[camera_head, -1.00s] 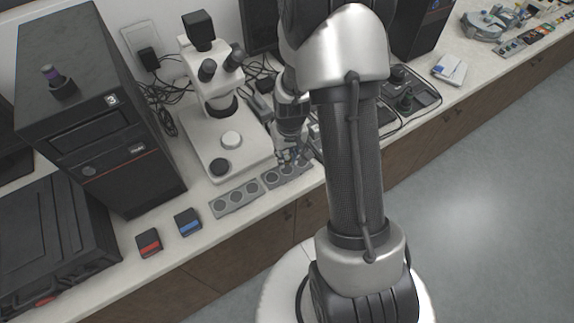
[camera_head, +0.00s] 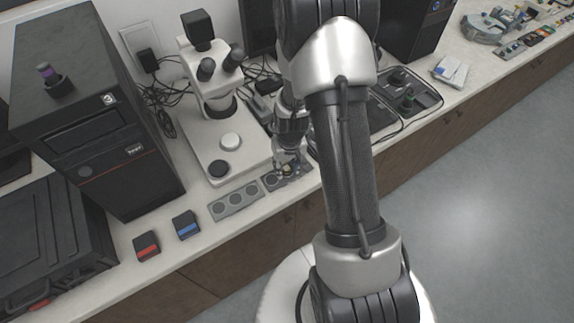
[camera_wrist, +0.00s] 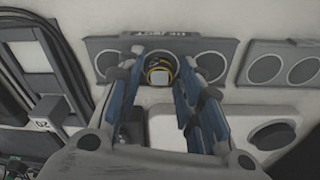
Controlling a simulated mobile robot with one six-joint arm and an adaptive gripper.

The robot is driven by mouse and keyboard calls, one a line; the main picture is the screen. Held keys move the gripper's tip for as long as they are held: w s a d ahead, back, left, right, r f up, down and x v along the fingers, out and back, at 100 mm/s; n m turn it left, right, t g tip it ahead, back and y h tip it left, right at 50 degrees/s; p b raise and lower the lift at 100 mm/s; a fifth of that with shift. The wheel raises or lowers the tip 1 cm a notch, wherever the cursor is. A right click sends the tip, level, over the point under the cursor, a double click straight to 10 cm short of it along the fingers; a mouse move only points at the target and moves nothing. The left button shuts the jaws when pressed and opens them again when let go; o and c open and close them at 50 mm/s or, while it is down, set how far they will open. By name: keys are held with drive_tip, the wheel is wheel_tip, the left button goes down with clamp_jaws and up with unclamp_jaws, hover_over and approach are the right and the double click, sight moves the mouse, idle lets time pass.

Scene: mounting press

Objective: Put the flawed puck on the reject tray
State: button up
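The grey reject tray (camera_wrist: 132,47) has three round recesses in a row and carries a lettered label that reads upside down in the wrist view. In the head view this tray (camera_head: 270,187) lies near the counter's front edge, partly hidden by my gripper (camera_head: 287,168). The puck (camera_wrist: 160,77), with a pale face and a yellowish ring, is between the fingers of my gripper (camera_wrist: 161,66) at the middle recess. The fingers look closed against its sides. I cannot tell whether it rests in the recess or is just above it. The side recesses look empty.
A second grey tray (camera_head: 236,201) with round recesses lies beside the reject tray. The white microscope (camera_head: 222,145) stands close behind. A red-marked block (camera_head: 147,246) and a blue-marked block (camera_head: 186,225) lie to the left. A black control box (camera_head: 408,95) is at the right.

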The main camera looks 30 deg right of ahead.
drive_tip(key=shift+o, duration=0.8)
drive_tip(key=shift+r, duration=0.35)
drive_tip(key=s+a+r+t+p, duration=0.1)
drive_tip(key=a+r+p, duration=0.1)
drive_tip(key=r, duration=0.9)
drive_tip(key=s+a+r+p, duration=0.2)
drive_tip(key=r, duration=0.8)
drive_tip(key=s+a+r+n+t, duration=0.1)
drive_tip(key=s+a+r, duration=0.3)
drive_tip(key=s+r, duration=0.3)
drive_tip(key=s+a+r+n+t, duration=0.1)
drive_tip(key=s+a+r, duration=0.3)
drive_tip(key=s+r, duration=0.3)
drive_tip(key=shift+s+a+r, duration=0.15)
drive_tip(key=shift+s+a, duration=0.05)
drive_tip(key=shift+s, duration=1)
